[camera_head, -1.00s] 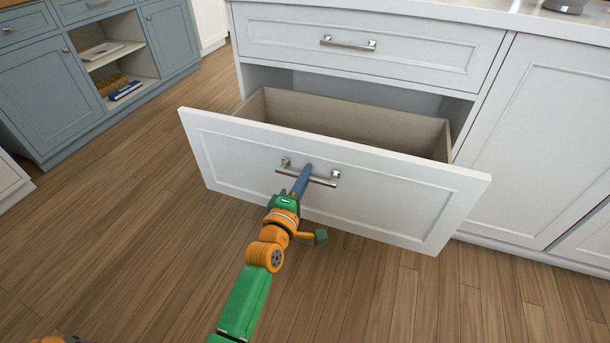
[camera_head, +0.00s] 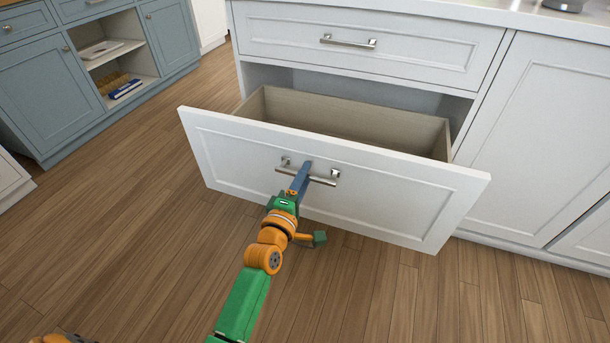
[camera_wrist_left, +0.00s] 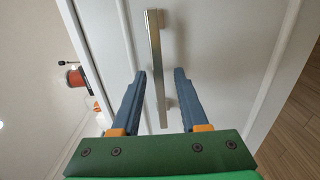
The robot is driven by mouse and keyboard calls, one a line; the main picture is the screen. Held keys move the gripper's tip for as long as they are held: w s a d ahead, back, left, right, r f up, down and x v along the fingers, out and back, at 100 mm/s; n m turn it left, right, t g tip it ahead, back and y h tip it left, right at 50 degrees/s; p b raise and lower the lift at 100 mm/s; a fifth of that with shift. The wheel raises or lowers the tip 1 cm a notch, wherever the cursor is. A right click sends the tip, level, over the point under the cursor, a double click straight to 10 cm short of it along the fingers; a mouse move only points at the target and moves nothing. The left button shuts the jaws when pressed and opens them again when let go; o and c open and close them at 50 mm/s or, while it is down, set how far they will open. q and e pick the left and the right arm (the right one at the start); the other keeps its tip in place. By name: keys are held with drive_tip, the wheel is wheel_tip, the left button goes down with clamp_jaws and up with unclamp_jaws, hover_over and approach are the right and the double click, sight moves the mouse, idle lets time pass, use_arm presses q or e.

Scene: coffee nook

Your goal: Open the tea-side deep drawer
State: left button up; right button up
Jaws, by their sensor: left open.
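The white deep drawer (camera_head: 395,208) stands pulled well out below a shallow closed drawer. Its pale wooden inside (camera_head: 345,120) looks empty where I can see it; part of the floor is hidden by the front panel. My left gripper (camera_head: 307,168) is at the bar handle (camera_head: 318,180) on the drawer front. In the left wrist view the fingers (camera_wrist_left: 158,75) are open, one on each side of the metal handle (camera_wrist_left: 155,60), with a visible gap to it. My right gripper is not in view.
The closed upper drawer (camera_head: 370,45) has its own bar handle. A white cabinet door (camera_head: 550,140) stands to the right. Blue cabinets (camera_head: 60,95) with open shelves are at the left. Wooden floor (camera_head: 130,230) is clear around the drawer.

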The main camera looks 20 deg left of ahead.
use_arm(q)
drive_tip(key=s+p, duration=0.1)
drive_tip(key=s, duration=0.5)
drive_tip(key=shift+s, duration=0.25)
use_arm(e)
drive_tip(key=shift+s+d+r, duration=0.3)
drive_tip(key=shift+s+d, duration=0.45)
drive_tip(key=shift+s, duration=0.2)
use_arm(q)
drive_tip(key=shift+a, duration=0.1)
